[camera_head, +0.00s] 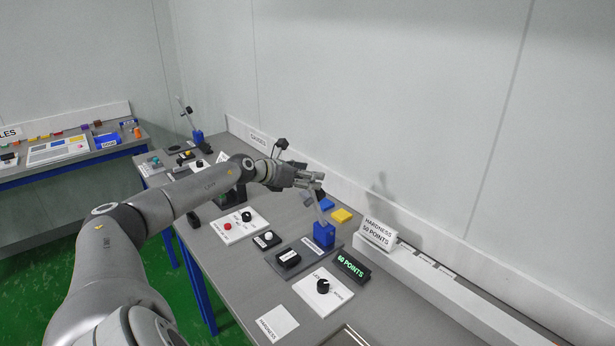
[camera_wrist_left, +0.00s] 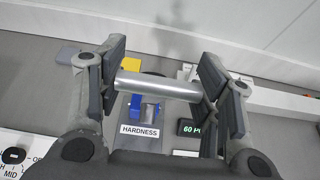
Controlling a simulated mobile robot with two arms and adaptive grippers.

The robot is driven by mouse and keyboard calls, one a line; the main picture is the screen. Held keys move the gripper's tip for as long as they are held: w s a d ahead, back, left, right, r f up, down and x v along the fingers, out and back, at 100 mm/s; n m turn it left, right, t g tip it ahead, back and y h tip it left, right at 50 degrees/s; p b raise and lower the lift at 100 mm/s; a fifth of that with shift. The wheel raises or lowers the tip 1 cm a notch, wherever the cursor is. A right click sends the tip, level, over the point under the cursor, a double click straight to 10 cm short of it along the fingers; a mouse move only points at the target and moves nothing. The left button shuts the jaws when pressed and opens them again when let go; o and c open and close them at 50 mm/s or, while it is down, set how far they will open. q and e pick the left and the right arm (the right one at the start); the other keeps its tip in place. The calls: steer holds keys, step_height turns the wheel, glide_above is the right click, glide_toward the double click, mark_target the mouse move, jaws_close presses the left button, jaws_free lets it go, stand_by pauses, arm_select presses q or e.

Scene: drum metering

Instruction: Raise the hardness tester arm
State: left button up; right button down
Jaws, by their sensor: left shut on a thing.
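The hardness tester stands on the bench, with a blue block (camera_head: 324,235) on a dark plate that also shows in the left wrist view (camera_wrist_left: 146,108). Its silver arm (camera_head: 319,209) rises steeply from the block, leaning a little left in the head view. My left gripper (camera_head: 313,181) is shut on the silver bar (camera_wrist_left: 158,87) of that arm, one finger pad at each end of it in the left wrist view. A HARDNESS label (camera_wrist_left: 139,130) lies in front of the block. My right gripper is not in view.
A green-lit display (camera_head: 352,267) reads 60 POINTS; a white sign (camera_head: 377,234) behind it reads HARDNESS 50 POINTS. A second blue-based lever (camera_head: 197,136) stands farther off.

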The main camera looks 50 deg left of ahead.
arm_select(q)
steer(key=o, duration=1.5)
steer(key=shift+c, duration=0.2)
step_height(320, 180, up, 10)
